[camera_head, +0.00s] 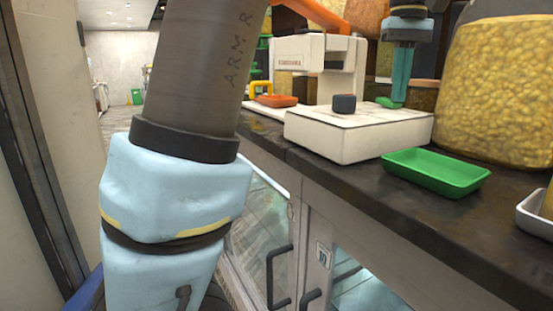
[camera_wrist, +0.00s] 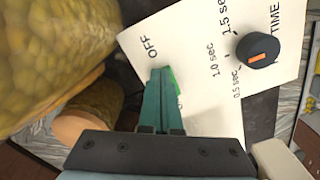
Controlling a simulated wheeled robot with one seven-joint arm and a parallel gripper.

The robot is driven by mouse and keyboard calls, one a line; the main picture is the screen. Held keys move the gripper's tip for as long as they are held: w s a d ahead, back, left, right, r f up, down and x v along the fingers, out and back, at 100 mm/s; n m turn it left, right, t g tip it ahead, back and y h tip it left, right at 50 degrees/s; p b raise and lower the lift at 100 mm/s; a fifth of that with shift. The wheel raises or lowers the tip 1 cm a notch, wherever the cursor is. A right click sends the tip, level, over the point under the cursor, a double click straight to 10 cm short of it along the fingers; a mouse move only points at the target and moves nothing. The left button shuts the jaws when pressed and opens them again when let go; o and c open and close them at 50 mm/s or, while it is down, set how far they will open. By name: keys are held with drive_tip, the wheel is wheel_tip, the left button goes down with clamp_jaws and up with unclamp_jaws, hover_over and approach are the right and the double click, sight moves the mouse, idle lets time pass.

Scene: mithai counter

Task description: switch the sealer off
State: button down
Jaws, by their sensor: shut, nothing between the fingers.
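The white sealer (camera_head: 345,135) stands on the dark counter, with its upright head at the back. Its dark dial (camera_head: 344,103) sits on the top plate; in the wrist view the dial (camera_wrist: 258,48) has an orange mark beside timing labels. A green switch (camera_head: 387,102) is at the plate's far right; in the wrist view the switch (camera_wrist: 174,82) is partly hidden by my fingers, near the word OFF. My gripper (camera_head: 398,103) points down, teal fingers shut and empty, with its tips at the switch. I cannot tell whether they touch it, or which way it is tipped.
A large jar of yellow sweets (camera_head: 500,90) stands close right of my gripper. An orange tray (camera_head: 275,100) is left of the sealer.

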wheel_tip(320, 180, up, 7)
drive_tip(key=p, duration=0.7)
idle(0.4)
